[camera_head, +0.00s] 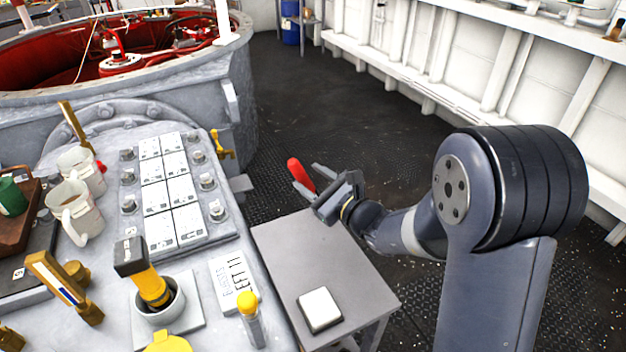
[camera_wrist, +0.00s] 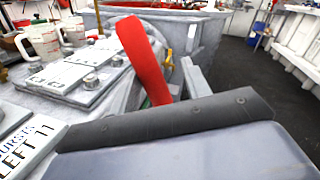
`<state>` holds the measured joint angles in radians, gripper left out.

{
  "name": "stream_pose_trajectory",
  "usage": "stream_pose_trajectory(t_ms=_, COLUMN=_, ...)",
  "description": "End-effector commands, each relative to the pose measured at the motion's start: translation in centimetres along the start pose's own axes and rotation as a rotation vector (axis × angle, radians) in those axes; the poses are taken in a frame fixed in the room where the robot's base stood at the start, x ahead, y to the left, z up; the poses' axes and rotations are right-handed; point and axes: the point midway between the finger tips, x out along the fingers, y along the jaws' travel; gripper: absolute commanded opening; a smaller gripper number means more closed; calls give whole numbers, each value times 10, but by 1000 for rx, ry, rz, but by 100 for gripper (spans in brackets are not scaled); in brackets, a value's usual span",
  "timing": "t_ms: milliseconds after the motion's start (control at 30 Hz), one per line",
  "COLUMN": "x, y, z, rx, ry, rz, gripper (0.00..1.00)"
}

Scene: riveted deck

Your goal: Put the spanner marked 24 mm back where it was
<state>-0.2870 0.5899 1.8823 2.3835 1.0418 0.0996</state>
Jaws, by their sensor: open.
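My gripper (camera_head: 304,177) is open above the far side of a small grey table, with its grey fingers apart. A smooth red thing (camera_head: 296,172) shows between the fingers. In the wrist view it is a long red piece (camera_wrist: 143,58) rising from behind the dark bar of my gripper. I cannot tell whether the fingers touch it, what its lower end is like, or whether it is part of a spanner. No 24 mm mark is readable in either view.
The small grey table (camera_head: 290,248) holds a white block (camera_head: 320,308). The pale bench at left carries a panel of white plates (camera_head: 170,190), measuring jugs (camera_head: 75,212), a yellow-handled tool (camera_head: 148,285) in a cup and a lettered card (camera_head: 232,280). The dark floor (camera_head: 330,100) is clear.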

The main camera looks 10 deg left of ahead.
Motion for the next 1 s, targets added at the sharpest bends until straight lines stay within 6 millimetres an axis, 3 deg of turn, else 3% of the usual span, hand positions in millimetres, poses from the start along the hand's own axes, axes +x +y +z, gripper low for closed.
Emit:
stream_pose_trajectory(t_ms=200, x=-2, y=-2, z=4, rx=0, ry=0, rz=-1, gripper=45)
stream_pose_trajectory(t_ms=700, x=-101, y=-2, z=2, rx=-1, ry=1, rz=-5, gripper=45)
stream_pose_trajectory(t_ms=1000, x=-120, y=-1, z=2, rx=0, ry=0, rz=0, gripper=45)
